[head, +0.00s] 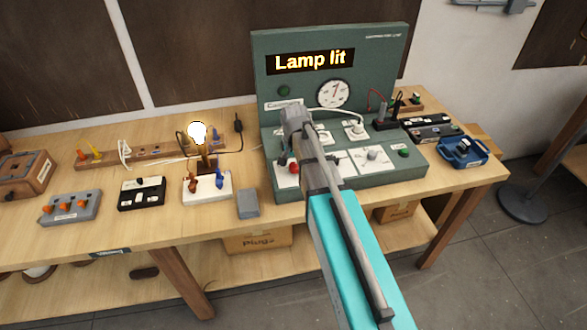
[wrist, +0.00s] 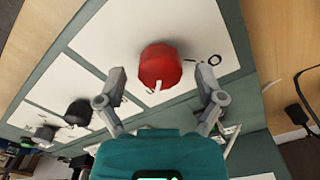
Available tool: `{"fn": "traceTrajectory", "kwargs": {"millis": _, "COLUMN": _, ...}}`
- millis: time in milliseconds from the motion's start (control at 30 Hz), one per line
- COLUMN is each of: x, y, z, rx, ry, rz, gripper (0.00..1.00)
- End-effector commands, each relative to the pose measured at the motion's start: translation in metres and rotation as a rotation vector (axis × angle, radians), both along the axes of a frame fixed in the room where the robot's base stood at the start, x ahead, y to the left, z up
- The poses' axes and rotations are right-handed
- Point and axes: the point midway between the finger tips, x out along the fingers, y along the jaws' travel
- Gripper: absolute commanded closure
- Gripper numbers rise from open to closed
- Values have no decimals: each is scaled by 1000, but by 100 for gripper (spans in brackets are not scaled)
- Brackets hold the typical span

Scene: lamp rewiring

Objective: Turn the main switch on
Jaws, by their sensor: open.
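The red knob (wrist: 160,65), which I take for the main switch, sits on a white plate on the sloped green panel. A pale pointer mark shows on its near side, and black symbols are printed beside it. The knob also shows in the head view (head: 293,167), just left of my arm. My gripper (wrist: 163,80) is open, with one finger on each side of the knob. I see no contact, and the knob's depth between the fingers is hard to tell. In the head view my arm hides the fingertips. The display (head: 310,61) reads "Lamp lit", and the bulb (head: 198,133) glows.
The control unit (head: 345,100) carries a round dial (head: 333,94), other knobs and plugged cables. Left on the wooden table (head: 110,222) stand a grey box (head: 70,207), a black block (head: 142,193) and the lamp's white base (head: 207,187).

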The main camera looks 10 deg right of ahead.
Motion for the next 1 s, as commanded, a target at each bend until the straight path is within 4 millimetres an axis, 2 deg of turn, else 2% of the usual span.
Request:
{"fn": "traceTrajectory", "kwargs": {"millis": 367, "x": 0, "y": 0, "z": 0, "rx": 0, "ry": 0, "rz": 81, "gripper": 13}}
{"fn": "traceTrajectory", "kwargs": {"millis": 1000, "x": 0, "y": 1, "z": 0, "rx": 0, "ry": 0, "rz": 485, "gripper": 13}}
